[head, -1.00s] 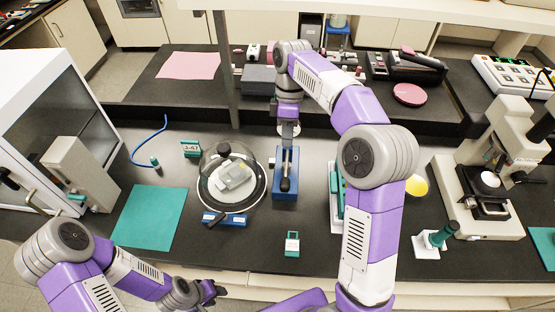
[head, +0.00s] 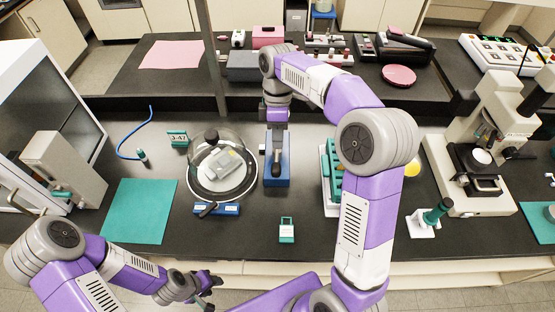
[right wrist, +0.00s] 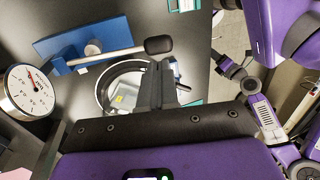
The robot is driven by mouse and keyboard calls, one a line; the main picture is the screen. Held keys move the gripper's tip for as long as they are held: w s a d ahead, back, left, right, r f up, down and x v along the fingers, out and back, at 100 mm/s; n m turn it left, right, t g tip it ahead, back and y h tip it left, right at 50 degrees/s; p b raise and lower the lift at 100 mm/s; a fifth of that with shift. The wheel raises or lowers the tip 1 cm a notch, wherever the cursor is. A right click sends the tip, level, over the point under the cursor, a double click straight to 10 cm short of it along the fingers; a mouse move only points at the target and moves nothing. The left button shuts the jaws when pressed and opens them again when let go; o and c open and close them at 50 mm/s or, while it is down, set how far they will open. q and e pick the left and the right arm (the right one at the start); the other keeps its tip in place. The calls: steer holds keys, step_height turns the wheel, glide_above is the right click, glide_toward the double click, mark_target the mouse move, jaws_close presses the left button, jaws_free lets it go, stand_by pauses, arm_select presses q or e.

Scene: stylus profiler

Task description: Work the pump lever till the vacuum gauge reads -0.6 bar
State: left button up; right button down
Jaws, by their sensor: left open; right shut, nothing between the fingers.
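The blue pump (head: 277,181) stands mid-bench, right of the glass dome, with its black-tipped lever (head: 276,160) pointing towards me. In the right wrist view the lever (right wrist: 115,53) crosses over the blue pump body (right wrist: 110,35) and ends in a black knob. The round white vacuum gauge (right wrist: 28,92) shows at the left of that view; its needle is too small to read. My right gripper (right wrist: 157,85) is shut and empty, close to the lever knob but apart from it in that picture; my wrist hides it in the head view. My left gripper (head: 207,285) is open and empty at the bench's front edge.
The glass dome (head: 223,170) covers a grey piece left of the pump.

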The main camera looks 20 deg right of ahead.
mark_target(277, 167)
steer(key=x, duration=0.6)
steer(key=shift+s+a+f+b, duration=0.1)
steer(key=shift+f+b, duration=0.3)
arm_select(q)
steer(key=shift+f, duration=0.55)
steer(key=shift+f, duration=0.1)
